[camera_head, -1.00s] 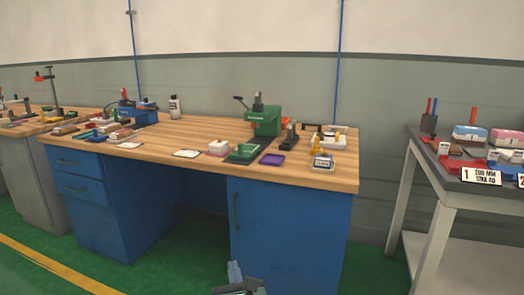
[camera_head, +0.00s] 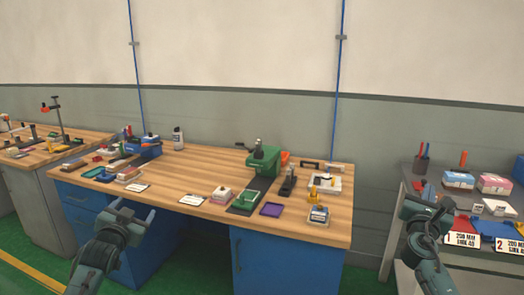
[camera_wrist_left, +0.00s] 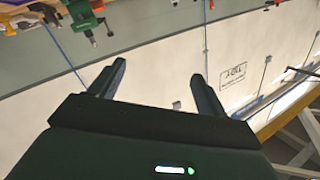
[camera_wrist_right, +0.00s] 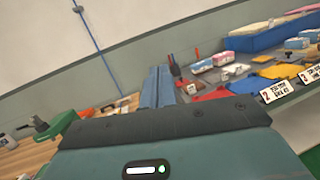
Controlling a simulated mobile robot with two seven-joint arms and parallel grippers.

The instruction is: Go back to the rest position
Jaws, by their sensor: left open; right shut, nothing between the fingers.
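My left gripper (camera_head: 130,212) is raised in front of the left part of the wooden workbench (camera_head: 180,165) in the head view. Its two fingers stand apart and empty in the left wrist view (camera_wrist_left: 155,85). My right gripper (camera_head: 427,198) is raised at the right, in front of the grey side table. Its fingers are together with nothing between them in the right wrist view (camera_wrist_right: 158,88). Neither gripper touches an object that I can see.
The grey table (camera_head: 408,180) at right holds boxes and number cards (camera_head: 465,240). Green floor (camera_head: 200,275) lies below the bench.

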